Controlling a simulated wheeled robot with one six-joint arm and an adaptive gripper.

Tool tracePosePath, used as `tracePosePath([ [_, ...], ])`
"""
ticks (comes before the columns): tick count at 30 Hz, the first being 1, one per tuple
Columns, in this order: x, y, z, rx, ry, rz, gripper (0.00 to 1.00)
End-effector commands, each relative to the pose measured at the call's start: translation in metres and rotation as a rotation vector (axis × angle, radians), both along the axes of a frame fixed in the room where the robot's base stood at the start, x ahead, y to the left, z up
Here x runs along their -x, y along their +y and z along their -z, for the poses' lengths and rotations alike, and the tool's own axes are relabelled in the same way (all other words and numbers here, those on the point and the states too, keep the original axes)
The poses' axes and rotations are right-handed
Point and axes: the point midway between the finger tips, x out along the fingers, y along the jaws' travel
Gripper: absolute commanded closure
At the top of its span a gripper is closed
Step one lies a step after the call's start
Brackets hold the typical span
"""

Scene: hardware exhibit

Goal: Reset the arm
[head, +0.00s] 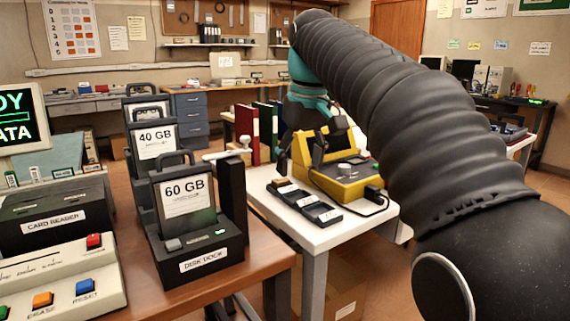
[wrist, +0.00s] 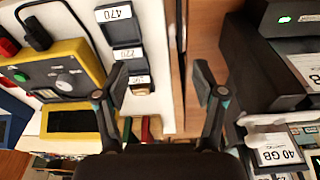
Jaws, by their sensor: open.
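My arm reaches across the right of the head view, and my gripper (head: 308,135) hangs over the white table (head: 328,236), partly hidden against the yellow device behind it. In the wrist view my gripper (wrist: 160,85) is open, its two dark fingers apart and nothing between them. Below the gap are the white table's edge and the brown desk's edge. A black three-slot tray (head: 307,203) lies on the white table; in the wrist view its labels read 470 and 220, and the third is partly hidden by the left finger.
A yellow tester (head: 345,182) with a dial stands behind the tray. The disk dock (head: 200,262) with 60 GB and 40 GB drives stands on the brown desk (head: 140,292), near a card reader (head: 55,222) and button panel (head: 62,282). Upright binders (head: 265,130) stand behind.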

Motion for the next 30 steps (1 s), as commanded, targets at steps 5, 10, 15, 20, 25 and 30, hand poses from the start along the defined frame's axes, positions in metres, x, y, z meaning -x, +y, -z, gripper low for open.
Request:
tracePosePath([
  [5, 0.026, -0.023, 0.011, -0.012, -0.036, 0.067, 0.30],
  [10, 0.063, -0.051, 0.035, -0.027, -0.086, 0.155, 0.30],
  [15, 0.105, -0.075, 0.070, -0.043, -0.139, 0.242, 0.30],
  [20, 0.146, -0.095, 0.111, -0.058, -0.190, 0.323, 0.30],
  [25, 0.190, -0.112, 0.164, -0.073, -0.242, 0.406, 0.30],
  [30, 0.223, -0.123, 0.210, -0.085, -0.283, 0.467, 0.30],
])
